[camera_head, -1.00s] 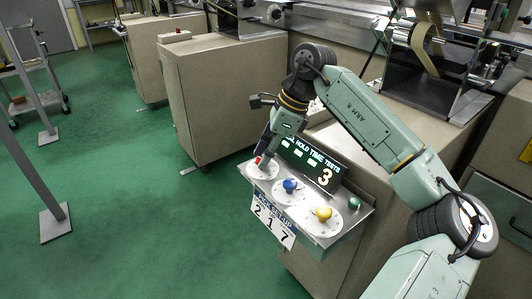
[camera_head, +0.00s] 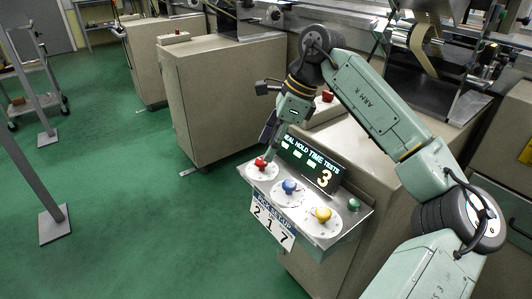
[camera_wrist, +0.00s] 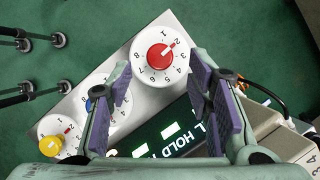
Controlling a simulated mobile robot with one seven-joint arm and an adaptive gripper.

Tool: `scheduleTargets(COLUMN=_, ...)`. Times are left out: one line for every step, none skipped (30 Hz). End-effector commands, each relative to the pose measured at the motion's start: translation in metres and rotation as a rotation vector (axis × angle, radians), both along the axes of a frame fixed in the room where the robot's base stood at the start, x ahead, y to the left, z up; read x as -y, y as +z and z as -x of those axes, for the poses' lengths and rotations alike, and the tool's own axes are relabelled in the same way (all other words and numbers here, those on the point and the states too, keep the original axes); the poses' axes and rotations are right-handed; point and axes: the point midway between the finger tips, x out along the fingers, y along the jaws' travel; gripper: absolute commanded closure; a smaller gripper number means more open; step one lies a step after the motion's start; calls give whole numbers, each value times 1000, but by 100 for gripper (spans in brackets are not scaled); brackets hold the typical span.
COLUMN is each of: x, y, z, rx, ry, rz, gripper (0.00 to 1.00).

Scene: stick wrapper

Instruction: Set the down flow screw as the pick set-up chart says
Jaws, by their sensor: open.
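The sloped panel (camera_head: 312,236) carries three white dials with red (camera_head: 261,163), blue (camera_head: 290,187) and yellow (camera_head: 323,214) knobs. I see no label naming the down flow screw. The pick set-up chart (camera_head: 272,222) on the panel's front reads 2, 1, 7. In the wrist view the red knob's pointer (camera_wrist: 160,57) points at about 2. The yellow knob (camera_wrist: 50,150) shows at lower left; the blue dial is mostly hidden behind a finger. My gripper (camera_wrist: 161,62) is open and empty, with the red knob seen beyond its fingertips. In the head view it (camera_head: 272,136) is just above the red dial.
A dark display (camera_head: 310,162) reading "SEAL HOLD TIME TESTS" and a large 3 stands behind the dials. A green button (camera_head: 354,204) sits at the panel's right. Beige cabinets (camera_head: 225,100) stand behind. The green floor at left is mostly clear.

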Motion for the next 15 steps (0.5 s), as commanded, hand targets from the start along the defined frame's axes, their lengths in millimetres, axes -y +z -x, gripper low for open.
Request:
scheduleTargets(x=5, y=12, z=-1, rx=2, ry=-3, rz=1, gripper=54)
scheduleTargets(x=7, y=18, z=0, rx=1, ry=-2, rz=1, gripper=54)
scheduleTargets(x=10, y=26, z=0, rx=3, ry=-2, rz=0, gripper=54)
scheduleTargets(x=13, y=32, z=0, rx=2, ry=-3, rz=1, gripper=54)
scheduleTargets(x=15, y=37, z=0, rx=1, ry=-4, rz=1, gripper=54)
scheduleTargets(x=18, y=45, z=0, rx=1, ry=-2, rz=0, gripper=54)
scheduleTargets(x=20, y=50, z=0, rx=2, ry=-1, rz=0, gripper=54)
scheduleTargets(x=22, y=54, z=0, rx=2, ry=-1, rz=0, gripper=54)
scheduleTargets(x=24, y=60, z=0, rx=1, ry=-1, rz=1, gripper=54)
scheduleTargets(x=26, y=63, z=0, rx=1, ry=-2, rz=1, gripper=54)
scheduleTargets(x=27, y=66, z=0, rx=1, ry=-1, rz=1, gripper=54)
scheduleTargets(x=29, y=70, z=1, rx=0, ry=-1, rz=0, gripper=54)
scheduleTargets(x=30, y=72, z=1, rx=-1, ry=-1, rz=0, gripper=54)
scheduleTargets(x=30, y=74, z=1, rx=-1, ry=0, rz=0, gripper=54)
scheduleTargets(x=31, y=75, z=1, rx=-1, ry=0, rz=-1, gripper=54)
